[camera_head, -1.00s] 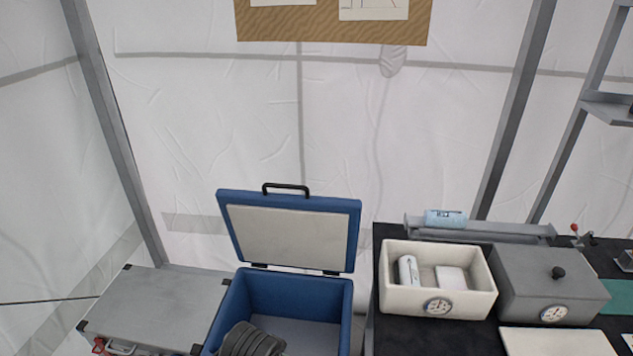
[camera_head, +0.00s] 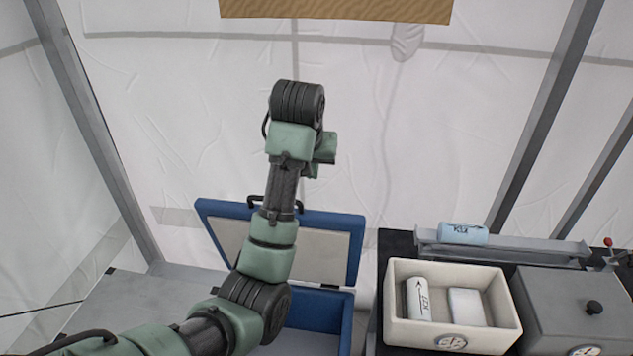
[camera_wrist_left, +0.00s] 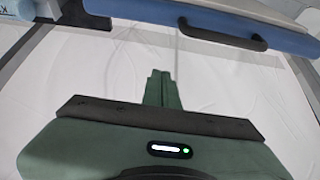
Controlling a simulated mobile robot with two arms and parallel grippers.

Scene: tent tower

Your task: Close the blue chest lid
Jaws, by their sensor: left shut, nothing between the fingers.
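The blue chest (camera_head: 346,318) stands low in the middle of the head view. Its lid (camera_head: 335,220) is open and tilted back, with the pale inner panel facing me. The black handle (camera_head: 290,202) sits on the lid's top edge, partly behind my left arm. My left gripper (camera_head: 320,168) is above and apparently behind the lid's top edge, apart from it; it is shut and empty. The left wrist view shows the closed fingers (camera_wrist_left: 160,88), with the lid's blue edge (camera_wrist_left: 285,42) and handle (camera_wrist_left: 222,38) beyond them. My left arm hides much of the chest. My right gripper is not in view.
Right of the chest, a dark table carries a cream bin (camera_head: 445,335) with white items, a grey lidded box (camera_head: 560,300), and a blue roll (camera_head: 463,233) on a rail. A grey case (camera_head: 130,300) stands left. The tent wall is behind the lid.

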